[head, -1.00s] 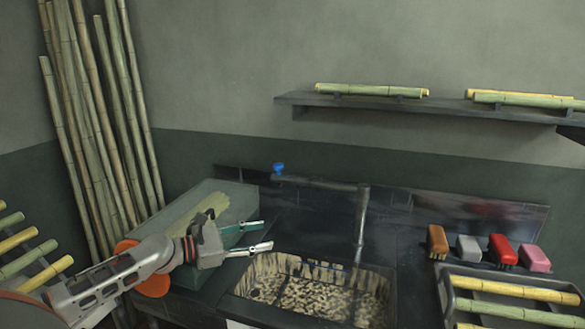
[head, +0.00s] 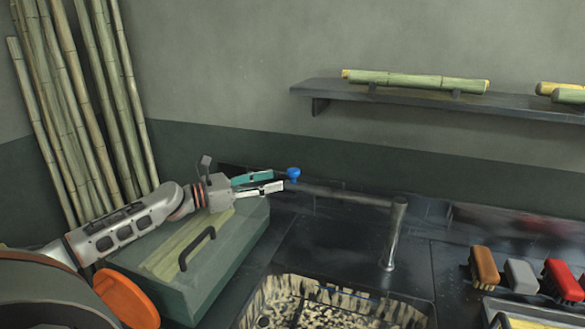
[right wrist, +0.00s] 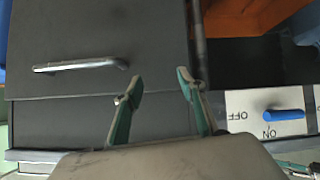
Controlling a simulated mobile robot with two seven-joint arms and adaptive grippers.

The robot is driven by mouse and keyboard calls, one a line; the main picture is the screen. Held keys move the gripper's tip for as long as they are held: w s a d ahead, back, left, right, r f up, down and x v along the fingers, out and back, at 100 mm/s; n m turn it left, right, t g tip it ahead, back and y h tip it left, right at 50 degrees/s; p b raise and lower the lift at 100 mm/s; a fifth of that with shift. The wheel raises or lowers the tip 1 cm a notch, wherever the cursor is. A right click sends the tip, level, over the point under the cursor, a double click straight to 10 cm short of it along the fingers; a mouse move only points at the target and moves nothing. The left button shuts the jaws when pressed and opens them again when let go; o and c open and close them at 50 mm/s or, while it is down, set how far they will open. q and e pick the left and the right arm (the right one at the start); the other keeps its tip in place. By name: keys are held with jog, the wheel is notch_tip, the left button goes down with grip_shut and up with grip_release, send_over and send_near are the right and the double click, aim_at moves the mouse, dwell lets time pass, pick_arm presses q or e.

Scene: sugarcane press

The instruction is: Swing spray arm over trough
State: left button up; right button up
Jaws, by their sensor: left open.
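The spray arm (head: 345,194) is a dark horizontal pipe on an upright metal post (head: 392,237) behind the trough. Its free end points left and carries a blue knob (head: 293,174). The trough (head: 345,290), a sunken basin with stained walls and pale chips inside, is cut off at the bottom of the head view. My left gripper (head: 277,181) is open, its fingertips at the blue knob; I cannot tell if they touch it. My right gripper (right wrist: 159,80) is open and empty in the right wrist view, in front of a dark cabinet.
A green box with a handle (head: 197,248) lies under my left arm. Brushes (head: 485,266) stand right of the trough. Cane stalks (head: 80,120) lean at the left, and a shelf (head: 420,97) hangs above. The right wrist view shows a metal handle (right wrist: 80,64) and a blue switch (right wrist: 284,115).

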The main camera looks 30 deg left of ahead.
aim_at(293, 174)
pick_arm(q)
jog(key=shift+p+x, duration=0.55)
jog(key=shift+x, duration=3.45)
pick_arm(e)
jog(key=shift+w+a+r, duration=0.1)
jog(key=shift+w+r, duration=0.2)
jog(key=shift+r, duration=0.45)
pick_arm(q)
jog(key=shift+a+r, duration=0.15)
grip_shut()
